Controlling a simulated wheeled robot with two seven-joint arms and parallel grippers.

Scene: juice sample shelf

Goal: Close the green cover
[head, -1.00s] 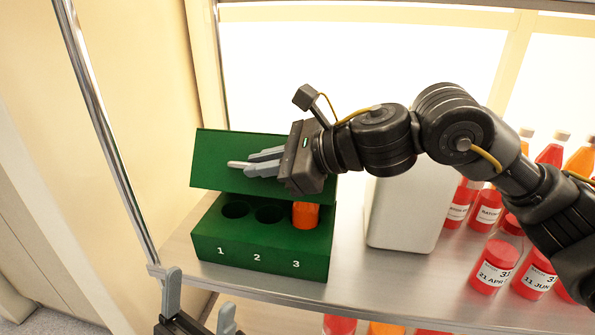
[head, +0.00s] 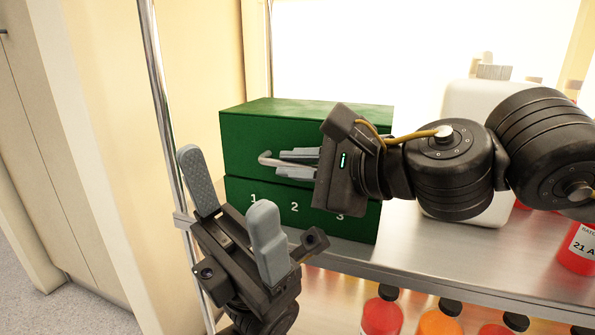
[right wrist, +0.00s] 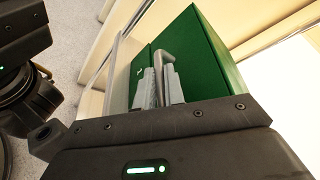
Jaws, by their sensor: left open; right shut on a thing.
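The green cover (head: 340,112) sits down over the green box base (head: 345,228), with a thin seam between them. The numbers 1, 2 and 3 show on the base's front, and the 3 is partly hidden by my right gripper. The holes are hidden. My right gripper (head: 282,160) is shut on the grey cover handle (head: 266,159) at the cover's front. In the right wrist view, its fingers (right wrist: 160,82) are around the handle (right wrist: 165,56), against the green cover (right wrist: 205,60). My left gripper (head: 225,180) is open and empty, in front of the box's left end.
A white container (head: 475,110) stands right of the box on the metal shelf (head: 430,245). Red bottles stand at the right (head: 580,248) and several bottles (head: 382,310) are below. A metal post (head: 165,110) rises left of the box.

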